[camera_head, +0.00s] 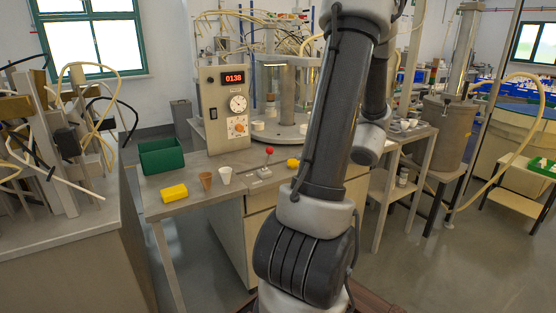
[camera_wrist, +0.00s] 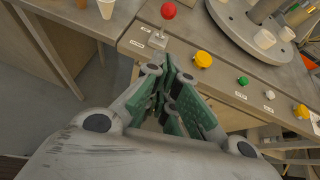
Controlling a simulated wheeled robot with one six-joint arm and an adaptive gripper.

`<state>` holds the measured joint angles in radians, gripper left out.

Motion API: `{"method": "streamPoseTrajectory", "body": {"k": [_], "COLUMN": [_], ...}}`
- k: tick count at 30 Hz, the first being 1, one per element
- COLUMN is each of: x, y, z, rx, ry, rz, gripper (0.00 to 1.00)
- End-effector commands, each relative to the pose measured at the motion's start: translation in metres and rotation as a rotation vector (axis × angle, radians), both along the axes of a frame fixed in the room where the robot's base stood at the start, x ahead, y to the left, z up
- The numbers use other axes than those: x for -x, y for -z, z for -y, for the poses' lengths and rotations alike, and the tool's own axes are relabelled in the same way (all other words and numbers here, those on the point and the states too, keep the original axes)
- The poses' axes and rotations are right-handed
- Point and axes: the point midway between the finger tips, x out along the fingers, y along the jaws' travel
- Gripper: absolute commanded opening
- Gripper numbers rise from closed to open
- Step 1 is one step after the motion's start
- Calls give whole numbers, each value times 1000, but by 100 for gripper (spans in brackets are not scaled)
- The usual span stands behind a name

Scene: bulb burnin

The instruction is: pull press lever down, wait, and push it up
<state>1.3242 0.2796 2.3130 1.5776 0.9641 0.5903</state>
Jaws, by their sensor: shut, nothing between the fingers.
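A lever with a red ball knob (camera_head: 270,151) stands on a small grey base at the front of the bench. Its red ball (camera_wrist: 168,10) is at the top edge of the wrist view, with the metal base (camera_wrist: 158,40) below it. The knob is raised above the base in the head view. My gripper (camera_wrist: 172,68), with green finger pads, is shut and empty. In the wrist view its fingertips appear just below the lever base and left of a yellow knob (camera_wrist: 204,59); no contact with the lever shows. My arm hides the gripper in the head view.
Green (camera_wrist: 243,80) and white (camera_wrist: 269,95) knobs line the bench front. A control box (camera_head: 225,105) reads 0138. Two cups (camera_head: 224,175), a yellow block (camera_head: 174,193) and a green bin (camera_head: 161,156) stand to the left. A round platform (camera_wrist: 250,28) lies behind the knobs.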

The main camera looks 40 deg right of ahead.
Motion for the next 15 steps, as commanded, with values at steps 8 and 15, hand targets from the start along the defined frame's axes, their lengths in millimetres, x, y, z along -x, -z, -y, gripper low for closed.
{"method": "streamPoseTrajectory", "body": {"k": [8,15], "x": [-4,-35], "y": [2,20], "z": [0,2], "rx": [1,-1], "ry": [-4,-7], "rz": [0,-2], "gripper": [0,0]}}
